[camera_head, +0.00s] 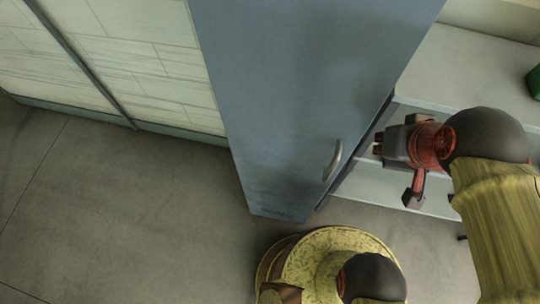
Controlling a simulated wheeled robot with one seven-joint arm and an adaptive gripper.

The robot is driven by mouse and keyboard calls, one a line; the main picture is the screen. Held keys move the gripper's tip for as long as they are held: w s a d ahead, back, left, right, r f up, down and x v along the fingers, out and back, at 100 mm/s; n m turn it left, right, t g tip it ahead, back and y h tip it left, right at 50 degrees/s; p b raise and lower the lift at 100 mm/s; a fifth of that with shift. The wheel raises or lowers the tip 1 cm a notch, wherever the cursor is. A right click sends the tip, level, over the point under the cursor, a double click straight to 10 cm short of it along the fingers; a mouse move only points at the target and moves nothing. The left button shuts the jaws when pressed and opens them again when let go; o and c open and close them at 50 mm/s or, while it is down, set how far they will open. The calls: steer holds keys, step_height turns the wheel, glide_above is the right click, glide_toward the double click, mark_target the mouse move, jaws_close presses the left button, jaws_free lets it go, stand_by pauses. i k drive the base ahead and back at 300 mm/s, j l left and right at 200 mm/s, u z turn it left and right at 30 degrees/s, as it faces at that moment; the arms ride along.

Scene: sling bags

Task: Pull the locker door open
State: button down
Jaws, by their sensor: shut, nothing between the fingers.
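The handle is apart from the gripper.
A panelled wall (130,50) is at the upper left. The grey floor (120,210) at the left is clear.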

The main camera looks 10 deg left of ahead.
mark_target(296, 86)
steer(key=j+u, duration=0.15)
steer(key=u, duration=0.65)
steer(key=k+l+u, duration=0.1)
steer(key=l, duration=0.35)
steer(key=k+l+u, duration=0.1)
steer(key=k+l, duration=0.25)
steer(key=k+l+u, duration=0.1)
steer(key=k+l, duration=0.15)
steer(key=l, duration=0.3)
